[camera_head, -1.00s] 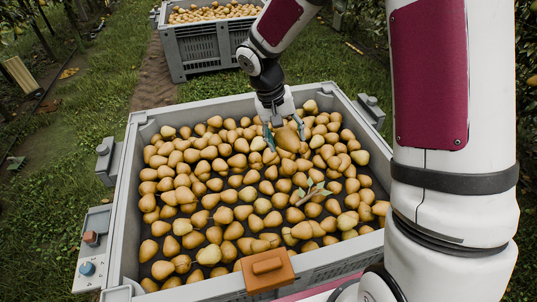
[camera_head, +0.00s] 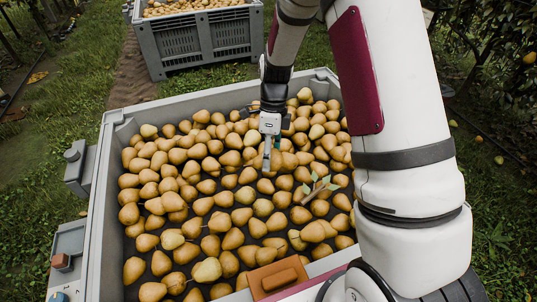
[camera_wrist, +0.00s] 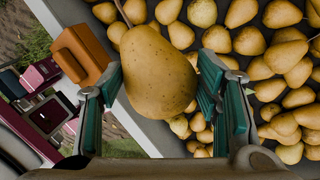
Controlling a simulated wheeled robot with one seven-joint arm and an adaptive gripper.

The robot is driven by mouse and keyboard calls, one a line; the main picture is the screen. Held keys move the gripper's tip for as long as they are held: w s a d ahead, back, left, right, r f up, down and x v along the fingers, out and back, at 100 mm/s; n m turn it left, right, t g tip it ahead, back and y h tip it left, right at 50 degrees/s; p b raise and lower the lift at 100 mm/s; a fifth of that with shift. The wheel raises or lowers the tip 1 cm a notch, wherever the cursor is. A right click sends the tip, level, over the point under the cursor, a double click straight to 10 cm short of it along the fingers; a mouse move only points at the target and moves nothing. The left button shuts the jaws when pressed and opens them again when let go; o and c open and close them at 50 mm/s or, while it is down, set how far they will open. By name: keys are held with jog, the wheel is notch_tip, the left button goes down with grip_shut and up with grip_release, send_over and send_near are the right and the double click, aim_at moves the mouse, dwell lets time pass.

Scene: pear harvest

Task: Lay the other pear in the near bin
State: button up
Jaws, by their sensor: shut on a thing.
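The near bin (camera_head: 97,200) is a large grey crate full of yellow-brown pears, filling the middle of the head view. My gripper (camera_head: 267,165) is over the pears in the bin's right half, pointing down. In the wrist view, my gripper (camera_wrist: 160,95) is shut on a large pear (camera_wrist: 157,75) between its two green-padded fingers. The held pear's narrow end points up and left in that view. In the head view I cannot make out the held pear clearly against my gripper and the pears behind it.
A leafy twig (camera_head: 318,187) lies on the pears to the right of my gripper. A brown block (camera_head: 278,277) sits on the bin's near rim; it also shows in the wrist view (camera_wrist: 80,54). A second grey bin (camera_head: 200,43) with pears stands behind on grass.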

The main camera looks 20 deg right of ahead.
notch_tip(320, 180, down, 9)
jog(key=b, duration=0.6)
dwell(0.6)
jog(key=shift+f+b, duration=2.55)
jog(key=shift+f, duration=2.2)
jog(key=shift+f+b, duration=1.5)
jog(key=shift+f, duration=1)
